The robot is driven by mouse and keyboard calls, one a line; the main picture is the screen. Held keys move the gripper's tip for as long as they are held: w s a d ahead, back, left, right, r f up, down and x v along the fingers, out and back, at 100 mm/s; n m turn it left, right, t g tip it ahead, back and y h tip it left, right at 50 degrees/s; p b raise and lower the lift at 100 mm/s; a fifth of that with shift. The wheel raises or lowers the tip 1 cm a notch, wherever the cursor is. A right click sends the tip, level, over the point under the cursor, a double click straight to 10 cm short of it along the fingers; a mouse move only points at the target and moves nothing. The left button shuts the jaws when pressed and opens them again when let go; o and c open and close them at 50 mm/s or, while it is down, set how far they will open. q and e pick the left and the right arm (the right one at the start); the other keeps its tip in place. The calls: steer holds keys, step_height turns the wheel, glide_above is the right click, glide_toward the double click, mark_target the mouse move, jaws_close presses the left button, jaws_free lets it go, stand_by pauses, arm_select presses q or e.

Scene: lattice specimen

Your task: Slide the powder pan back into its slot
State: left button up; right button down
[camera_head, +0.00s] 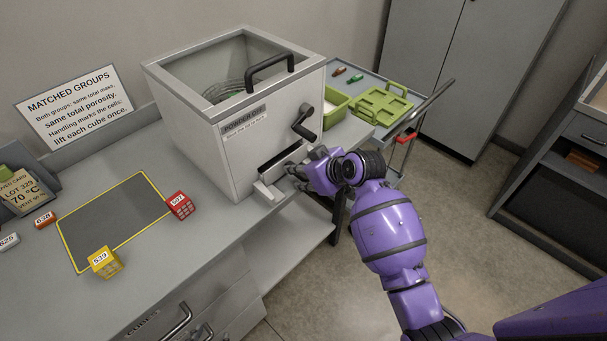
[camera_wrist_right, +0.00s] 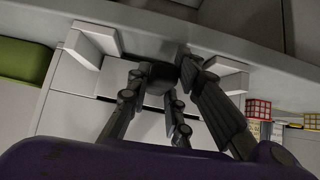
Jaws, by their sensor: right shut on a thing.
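The powder box (camera_head: 228,158) is a light grey open-topped cabinet on the bench. It has a dark slot (camera_head: 282,158) low in its front, and pale guide brackets flank the slot area; one bracket (camera_wrist_right: 95,42) shows in the right wrist view. My right gripper (camera_head: 297,174) is at the slot, with its fingers shut on the powder pan's dark handle (camera_wrist_right: 160,78). The pan itself is mostly hidden behind my fingers, and I cannot tell how far in it sits. My left gripper is not in view.
A dark crank (camera_head: 303,122) sticks out above the slot. A red cube (camera_head: 180,206) and a yellow cube (camera_head: 105,263) are by the yellow-edged mat (camera_head: 115,218). Open floor lies to the right.

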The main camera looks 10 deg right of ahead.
steer(key=shift+w+a, duration=0.75)
steer(key=shift+w, duration=0.15)
steer(key=c, duration=1.5)
jaws_free()
steer(key=shift+o, duration=0.3)
steer(key=o, duration=0.4)
steer(key=shift+v, duration=2.55)
